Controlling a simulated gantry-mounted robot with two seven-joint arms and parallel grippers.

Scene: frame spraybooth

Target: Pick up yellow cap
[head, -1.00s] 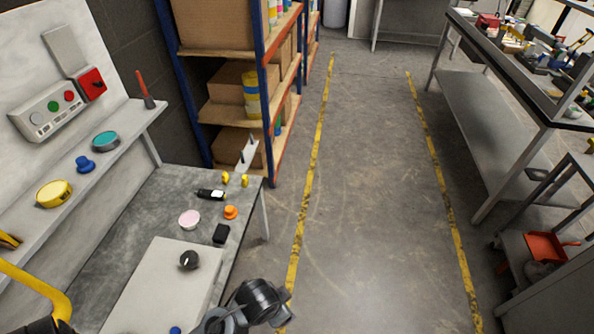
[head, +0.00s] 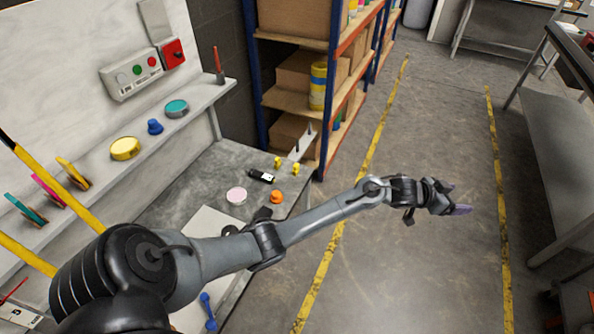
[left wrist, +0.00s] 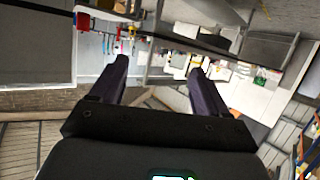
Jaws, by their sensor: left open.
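A round yellow cap or tin (head: 125,149) lies on the wall shelf at the left in the head view. Two small yellow pieces (head: 278,162) stand at the far end of the grey table; I cannot tell whether either is a cap. My left gripper (head: 461,209) hangs over the floor aisle, well to the right of the table and shelf. In the left wrist view its two dark fingers (left wrist: 156,70) are apart with nothing between them. My left arm crosses the table and hides part of it. My right gripper is not in view.
On the shelf (head: 185,120) are a teal tin (head: 176,108) and a blue knob (head: 155,126). The table holds an orange cap (head: 277,196), a pink-white dish (head: 236,195) and a black marker-like item (head: 261,175). A storage rack (head: 332,100) stands behind. The aisle floor is clear.

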